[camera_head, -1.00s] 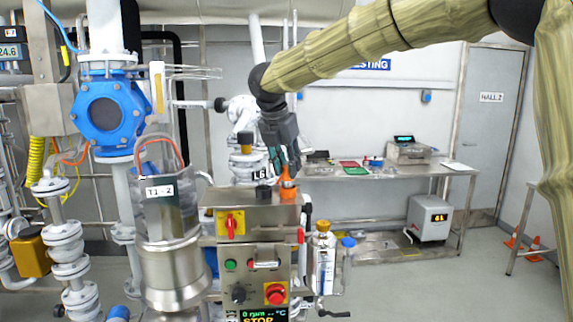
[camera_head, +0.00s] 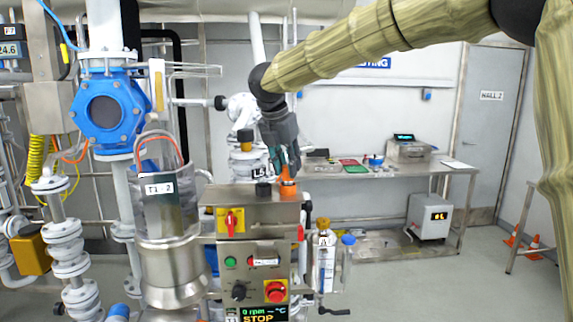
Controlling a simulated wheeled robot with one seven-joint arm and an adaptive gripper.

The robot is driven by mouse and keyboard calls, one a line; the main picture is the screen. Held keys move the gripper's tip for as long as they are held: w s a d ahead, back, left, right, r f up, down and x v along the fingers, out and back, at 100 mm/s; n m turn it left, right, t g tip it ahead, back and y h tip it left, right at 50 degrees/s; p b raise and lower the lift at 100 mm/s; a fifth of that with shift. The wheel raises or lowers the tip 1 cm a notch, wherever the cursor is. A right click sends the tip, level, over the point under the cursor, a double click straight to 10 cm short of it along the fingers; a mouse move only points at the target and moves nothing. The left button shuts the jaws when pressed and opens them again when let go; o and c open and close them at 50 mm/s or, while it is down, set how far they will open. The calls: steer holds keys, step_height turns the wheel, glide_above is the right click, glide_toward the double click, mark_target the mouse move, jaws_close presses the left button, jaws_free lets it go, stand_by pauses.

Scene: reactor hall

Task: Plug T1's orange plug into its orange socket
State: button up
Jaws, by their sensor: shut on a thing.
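The steel control box (camera_head: 252,220) stands in the middle of the view, with a red switch, buttons and a display reading STOP. An orange piece (camera_head: 288,188) shows at the right end of its top, beside a black round fitting (camera_head: 263,189). My gripper (camera_head: 287,173) points down just above the box top and is shut on the orange plug, the upper part of this piece. The orange socket cannot be told apart from the plug at this size, and how deep the plug sits cannot be told.
A steel vessel (camera_head: 172,255) labelled T1-2 stands close left of the box. A bottle (camera_head: 325,262) in a holder is at its right. A steel bench (camera_head: 400,173) with instruments stands behind.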

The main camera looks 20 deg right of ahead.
steer(key=shift+f+b, duration=0.3)
steer(key=shift+f, duration=0.25)
stand_by(0.6)
steer(key=o, duration=1.1)
steer(key=v, duration=1.2)
